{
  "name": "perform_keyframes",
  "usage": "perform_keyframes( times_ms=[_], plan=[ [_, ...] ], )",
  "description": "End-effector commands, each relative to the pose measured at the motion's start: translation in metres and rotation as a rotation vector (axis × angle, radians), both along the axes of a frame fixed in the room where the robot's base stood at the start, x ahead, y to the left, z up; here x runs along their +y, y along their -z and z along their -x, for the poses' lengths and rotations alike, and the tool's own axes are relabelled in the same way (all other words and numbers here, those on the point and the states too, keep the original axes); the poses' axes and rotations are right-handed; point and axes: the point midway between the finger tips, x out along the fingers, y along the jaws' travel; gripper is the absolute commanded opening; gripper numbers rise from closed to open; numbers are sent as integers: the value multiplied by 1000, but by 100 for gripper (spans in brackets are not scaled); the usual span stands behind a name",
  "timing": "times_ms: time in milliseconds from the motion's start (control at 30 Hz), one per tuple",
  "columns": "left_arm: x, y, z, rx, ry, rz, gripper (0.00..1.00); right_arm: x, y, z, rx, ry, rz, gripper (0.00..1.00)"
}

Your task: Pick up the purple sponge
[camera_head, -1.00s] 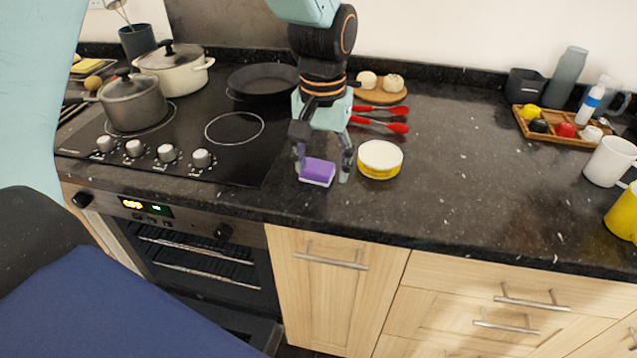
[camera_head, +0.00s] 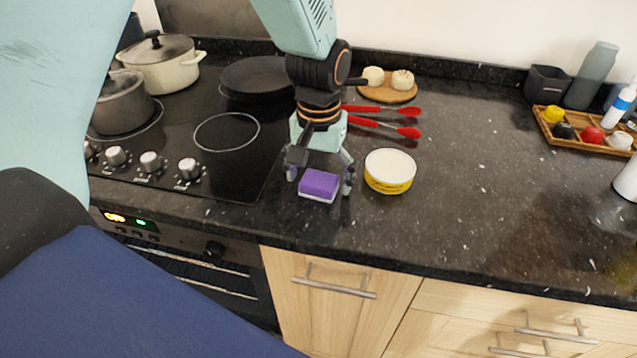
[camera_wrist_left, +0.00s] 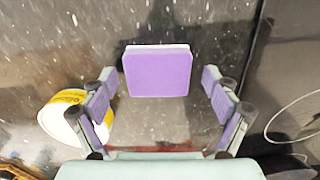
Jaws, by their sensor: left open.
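The purple sponge (camera_head: 320,184) with a white underside lies on the dark granite counter, right of the hob and left of a yellow-and-white round tub (camera_head: 390,171). My left gripper (camera_head: 321,183) is open, with its fingers at either side of the sponge in the head view. In the left wrist view the sponge (camera_wrist_left: 158,73) sits ahead of and between the two spread fingers (camera_wrist_left: 160,100), with gaps on both sides. Whether the fingers are at the sponge's height is hard to tell. My right gripper is not in view.
The tub stands close to the gripper's right finger. Red-handled utensils (camera_head: 385,127) and a round board with buns (camera_head: 388,91) lie behind. The hob (camera_head: 190,165) with pots is at left. The counter right of the tub is clear up to a wooden tray (camera_head: 575,134).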

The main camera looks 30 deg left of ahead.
Motion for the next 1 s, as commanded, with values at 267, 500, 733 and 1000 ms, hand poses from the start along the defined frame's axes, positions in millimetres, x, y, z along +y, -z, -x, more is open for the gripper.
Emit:
perform_keyframes(
  times_ms=[267,500,733,1000],
  plan=[
    [0,-1,0,-1,1,0,79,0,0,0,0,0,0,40],
    [1,-1,-1,0,1,-1,59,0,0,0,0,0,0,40],
    [2,-1,-3,-1,1,-1,44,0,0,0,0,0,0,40],
    [2,-10,-4,-4,0,-1,44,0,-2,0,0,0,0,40]
  ],
)
